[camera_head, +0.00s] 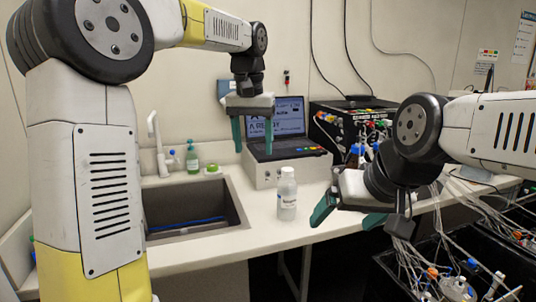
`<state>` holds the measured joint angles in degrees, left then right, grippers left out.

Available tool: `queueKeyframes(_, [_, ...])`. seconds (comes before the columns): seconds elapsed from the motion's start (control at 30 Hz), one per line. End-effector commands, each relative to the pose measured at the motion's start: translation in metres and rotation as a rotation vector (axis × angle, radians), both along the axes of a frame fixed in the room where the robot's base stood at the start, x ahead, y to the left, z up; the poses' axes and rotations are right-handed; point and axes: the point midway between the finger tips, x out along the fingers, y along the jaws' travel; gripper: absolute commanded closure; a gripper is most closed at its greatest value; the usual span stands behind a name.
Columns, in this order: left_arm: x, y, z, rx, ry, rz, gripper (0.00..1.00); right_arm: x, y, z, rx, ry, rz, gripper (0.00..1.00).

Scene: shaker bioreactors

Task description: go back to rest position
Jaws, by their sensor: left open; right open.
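My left gripper (252,136) is raised over the counter with its teal fingers pointing down, spread apart and empty. It is in front of the laptop-like instrument. My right gripper (347,218) is at the right, by the counter's front edge, with its teal fingers apart and nothing visible between them. A clear bottle with a white cap (287,196) stands upright on the counter between the two grippers, touching neither.
A sink (190,213) is set into the white counter (262,236) at the left, with a green soap bottle (193,158) behind it. An instrument with a screen (288,165) and a black box (352,117) stand at the back. Tubed bioreactors (460,285) fill the lower right.

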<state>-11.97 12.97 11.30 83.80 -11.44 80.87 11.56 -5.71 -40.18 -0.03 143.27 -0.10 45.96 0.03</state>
Motion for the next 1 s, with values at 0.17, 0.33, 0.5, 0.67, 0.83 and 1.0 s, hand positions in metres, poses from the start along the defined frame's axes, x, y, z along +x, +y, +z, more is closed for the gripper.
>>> queueKeyframes(0.17, [-0.05,0.035,0.007,-0.035,-0.093,0.022,0.37,0.0,0.0,0.0,0.001,-0.001,0.0,0.11])
queueKeyframes(0.33, [-0.107,0.067,-0.004,-0.087,-0.196,0.057,0.37,0.0,0.0,0.0,0.001,-0.001,0.0,0.11])
queueKeyframes(0.5, [-0.163,0.091,-0.029,-0.142,-0.301,0.099,0.37,0.001,0.001,0.0,0.001,-0.001,0.0,0.11])
queueKeyframes(0.67, [-0.2,0.102,-0.057,-0.187,-0.377,0.134,0.37,0.001,0.001,0.0,0.001,-0.001,0.0,0.11])
queueKeyframes(0.83, [-0.218,0.105,-0.073,-0.21,-0.416,0.152,0.37,0.001,0.001,0.0,0.001,-0.001,0.0,0.11])
queueKeyframes(1.0, [-0.22,0.105,-0.075,-0.213,-0.421,0.153,0.37,0.001,0.001,0.0,0.001,-0.001,0.0,0.11])
